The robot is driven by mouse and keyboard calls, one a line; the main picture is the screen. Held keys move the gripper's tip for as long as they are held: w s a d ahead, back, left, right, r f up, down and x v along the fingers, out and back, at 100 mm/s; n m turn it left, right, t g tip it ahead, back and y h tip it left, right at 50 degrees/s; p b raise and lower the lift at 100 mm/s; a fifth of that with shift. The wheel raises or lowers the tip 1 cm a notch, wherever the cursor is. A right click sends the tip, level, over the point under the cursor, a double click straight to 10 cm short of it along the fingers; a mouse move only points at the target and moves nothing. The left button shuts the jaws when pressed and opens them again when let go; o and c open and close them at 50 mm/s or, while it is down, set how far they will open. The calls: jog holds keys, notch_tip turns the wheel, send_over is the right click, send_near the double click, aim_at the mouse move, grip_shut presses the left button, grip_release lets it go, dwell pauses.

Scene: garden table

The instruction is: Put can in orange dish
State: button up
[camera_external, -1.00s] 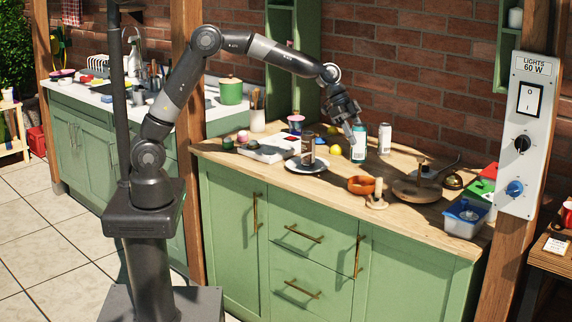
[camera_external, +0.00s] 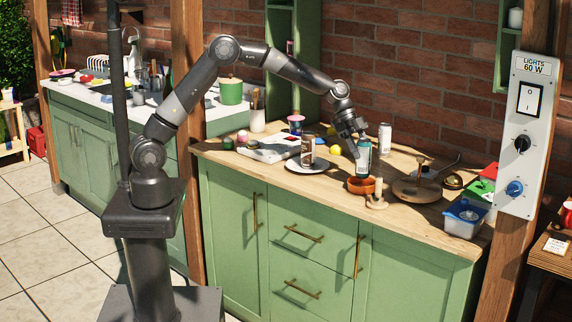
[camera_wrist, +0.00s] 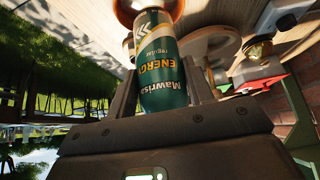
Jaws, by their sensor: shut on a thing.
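A green and white can (camera_external: 364,160) stands upright between the fingers of my gripper (camera_external: 362,146). In the wrist view the can (camera_wrist: 161,70) reads "ENERGY" and sits between both fingers. The orange dish (camera_external: 361,188) is on the wooden counter, directly below the can. The dish (camera_wrist: 125,13) also shows at the far end of the can in the wrist view. The can's lower end is at or just above the dish; I cannot tell whether it touches the inside.
A wooden candle holder (camera_external: 376,200) stands close to the dish's right. A white can (camera_external: 385,138) stands behind it. A plate (camera_external: 318,168) with a dark glass (camera_external: 307,152) is to the left. A round wooden board (camera_external: 415,193) lies to the right.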

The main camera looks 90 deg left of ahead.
aim_at(360, 160)
jog(key=shift+f, duration=1.95)
jog(key=shift+f, duration=0.15)
jog(key=o, duration=1.1)
jog(key=shift+o, duration=0.2)
